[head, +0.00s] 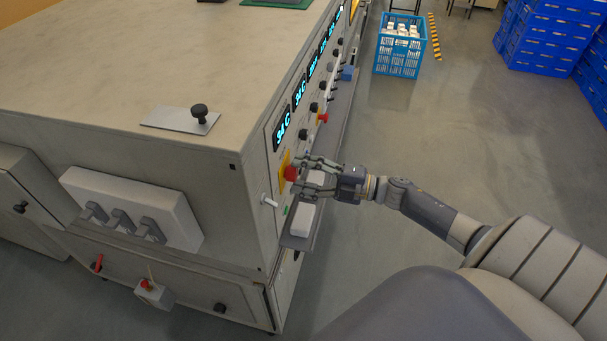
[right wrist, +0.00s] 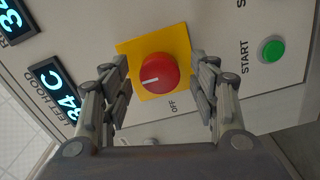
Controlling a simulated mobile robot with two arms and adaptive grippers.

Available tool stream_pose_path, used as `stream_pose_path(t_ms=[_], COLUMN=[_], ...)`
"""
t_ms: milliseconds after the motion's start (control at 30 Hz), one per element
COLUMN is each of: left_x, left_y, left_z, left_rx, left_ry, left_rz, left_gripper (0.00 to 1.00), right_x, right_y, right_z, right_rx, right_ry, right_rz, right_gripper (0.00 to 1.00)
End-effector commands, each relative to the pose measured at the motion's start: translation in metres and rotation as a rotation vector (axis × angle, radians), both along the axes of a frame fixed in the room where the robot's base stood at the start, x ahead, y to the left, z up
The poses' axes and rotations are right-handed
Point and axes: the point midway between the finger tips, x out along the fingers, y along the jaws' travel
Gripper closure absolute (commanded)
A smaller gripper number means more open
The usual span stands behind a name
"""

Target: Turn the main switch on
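The main switch is a round red knob (right wrist: 159,73) with a white pointer line, on a yellow plate (right wrist: 180,40) marked OFF. The pointer lies sideways in the right wrist view, not at the OFF word below it. In the head view the red knob (head: 291,173) is on the machine's front panel near its corner. My right gripper (head: 298,169) is at the panel; in the right wrist view its open fingers (right wrist: 164,82) stand on either side of the knob, with gaps to it. My left gripper is not in view.
A green START button (right wrist: 271,49) is beside the switch. Lit displays (head: 283,127) and more knobs run along the panel. A ledge (head: 290,241) with white boxes juts out below.

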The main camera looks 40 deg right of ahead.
Motion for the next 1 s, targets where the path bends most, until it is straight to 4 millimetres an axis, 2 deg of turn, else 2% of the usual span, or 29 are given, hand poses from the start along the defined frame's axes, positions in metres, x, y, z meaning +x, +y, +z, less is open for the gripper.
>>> stream_pose_path(t_ms=[233,367,800,1000], left_x=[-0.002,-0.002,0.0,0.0], left_y=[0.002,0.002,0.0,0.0], left_z=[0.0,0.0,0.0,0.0], left_rx=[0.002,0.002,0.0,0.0], left_ry=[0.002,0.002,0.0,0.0], left_rz=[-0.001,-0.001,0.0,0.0], left_gripper=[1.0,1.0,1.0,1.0], right_x=[-0.001,-0.009,-0.074,-0.089], right_y=[0.0,-0.007,-0.063,-0.076], right_z=[0.0,-0.002,-0.001,-0.001], right_rx=[-0.001,-0.002,-0.001,-0.001], right_ry=[-0.001,0.002,0.003,0.001], right_rz=[0.0,0.0,-0.001,0.0], right_gripper=[0.44,0.44,0.44,0.44])
